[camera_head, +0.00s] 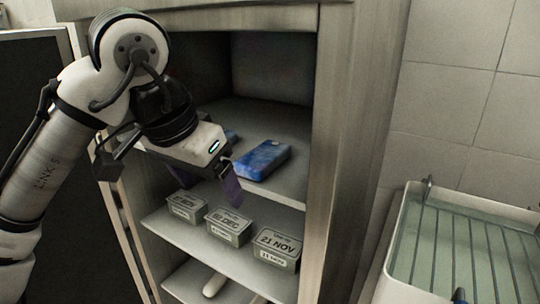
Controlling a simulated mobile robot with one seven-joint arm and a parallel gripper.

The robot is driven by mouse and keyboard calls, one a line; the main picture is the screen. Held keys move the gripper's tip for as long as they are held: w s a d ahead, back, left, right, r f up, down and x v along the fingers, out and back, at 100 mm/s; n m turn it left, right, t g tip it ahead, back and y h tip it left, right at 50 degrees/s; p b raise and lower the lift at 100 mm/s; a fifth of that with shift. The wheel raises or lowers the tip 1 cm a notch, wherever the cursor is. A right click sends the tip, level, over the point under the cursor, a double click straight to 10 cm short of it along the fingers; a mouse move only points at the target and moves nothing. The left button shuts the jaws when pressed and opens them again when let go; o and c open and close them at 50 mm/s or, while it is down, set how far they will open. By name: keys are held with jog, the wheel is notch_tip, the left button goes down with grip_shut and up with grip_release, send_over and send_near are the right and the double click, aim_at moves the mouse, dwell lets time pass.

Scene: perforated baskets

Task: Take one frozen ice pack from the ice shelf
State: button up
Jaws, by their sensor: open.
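A blue ice pack (262,160) lies flat near the front edge of the upper visible shelf (292,180) of an open cabinet. A second small patch of blue (232,136) shows further back on that shelf, mostly hidden behind my gripper. My gripper (169,174) is open at the cabinet's front, to the left of the blue ice pack. One finger hangs down close to the ice pack's left end; I cannot tell whether they touch. The other finger is out to the left. Part of the shelf is hidden behind my gripper and arm.
Date-labelled tubs, one of them a tub (277,248) marked 21 NOV, stand on the shelf below. A pale rounded object (214,285) lies on the lowest shelf. The cabinet's right side post (325,110) bounds the opening. A white-rimmed basin (402,250) stands at right.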

aim_at(251, 161)
jog(key=w+d, duration=0.2)
jog(key=w, duration=0.1)
jog(key=w+d+p, duration=0.1)
jog(key=w+d, duration=0.1)
jog(key=w+d+p, duration=0.1)
jog(key=w+d, duration=0.1)
jog(key=w, duration=0.1)
jog(key=shift+w+d+r, duration=0.1)
jog(key=shift+w+d, duration=0.05)
jog(key=shift+w, duration=0.2)
jog(key=shift+w+f, duration=0.2)
jog(key=shift+f, duration=0.45)
jog(key=c, duration=1.2)
jog(key=shift+o, duration=0.2)
